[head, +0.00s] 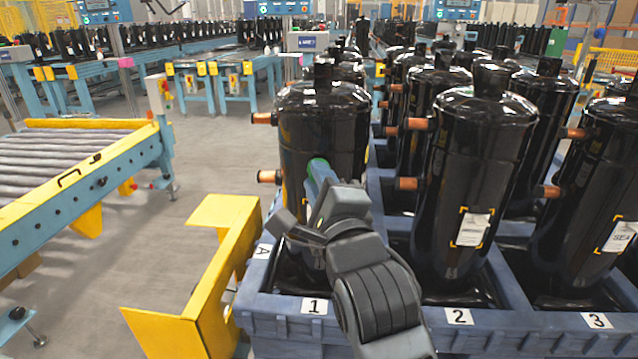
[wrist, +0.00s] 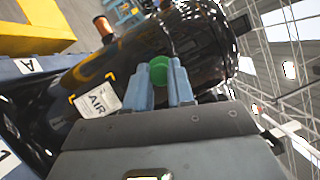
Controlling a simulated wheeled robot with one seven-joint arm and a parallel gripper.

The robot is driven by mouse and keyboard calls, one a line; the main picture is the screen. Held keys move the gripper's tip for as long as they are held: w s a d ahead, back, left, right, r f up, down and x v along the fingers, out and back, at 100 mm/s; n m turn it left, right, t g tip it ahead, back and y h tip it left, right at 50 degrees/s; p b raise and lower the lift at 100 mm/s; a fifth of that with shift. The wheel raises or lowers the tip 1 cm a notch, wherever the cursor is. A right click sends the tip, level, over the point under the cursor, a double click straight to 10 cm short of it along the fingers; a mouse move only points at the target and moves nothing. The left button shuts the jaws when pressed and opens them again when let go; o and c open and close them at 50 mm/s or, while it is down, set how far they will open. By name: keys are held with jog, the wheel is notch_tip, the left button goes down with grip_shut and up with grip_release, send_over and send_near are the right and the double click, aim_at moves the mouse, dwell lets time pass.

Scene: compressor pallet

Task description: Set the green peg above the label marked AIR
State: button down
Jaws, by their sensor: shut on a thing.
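The green peg (head: 319,172) is held in my gripper (head: 312,190) in front of the near left black compressor (head: 324,118). In the wrist view the peg's round green end (wrist: 158,70) sits between the two fingers of my gripper (wrist: 165,78). The AIR label (wrist: 97,101), white inside yellow corner marks, is on the black compressor (wrist: 125,62) to the left of the peg in the wrist view. In the head view my arm hides that label. Whether the peg touches the compressor I cannot tell.
The compressors stand in a blue pallet (head: 381,338) with tags 1, 2, 3 and A. Another compressor (head: 476,130) stands close on the right. A yellow guard (head: 203,290) is at the pallet's left. A roller conveyor (head: 72,163) lies farther left, with open floor between.

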jog(key=shift+w, duration=0.2)
jog(key=c, duration=0.9)
grip_release()
